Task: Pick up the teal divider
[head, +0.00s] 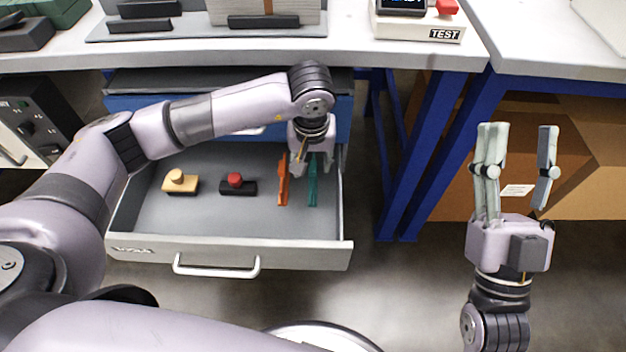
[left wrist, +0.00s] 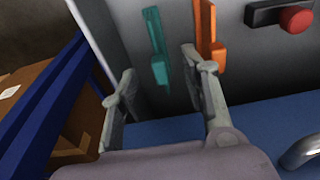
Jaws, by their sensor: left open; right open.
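The teal divider (head: 312,188) stands in the open drawer (head: 150,245), near its right side, beside an orange divider (head: 283,188). My left gripper (head: 312,170) is open and reaches down into the drawer over the far end of the teal divider. In the left wrist view the teal divider (left wrist: 157,50) lies ahead, between the lines of the two open fingers (left wrist: 160,85), with the orange divider (left wrist: 208,35) just right of it. I cannot tell whether a finger touches either divider. My right gripper (head: 516,170) is open and empty, pointing up, well outside the drawer on the right.
The drawer also holds a tan-topped block (head: 180,183) and a red-knobbed black block (head: 237,184). The workbench top (head: 270,50) overhangs the drawer's back. A blue table leg (head: 415,160) and cardboard boxes (head: 580,170) stand to the right.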

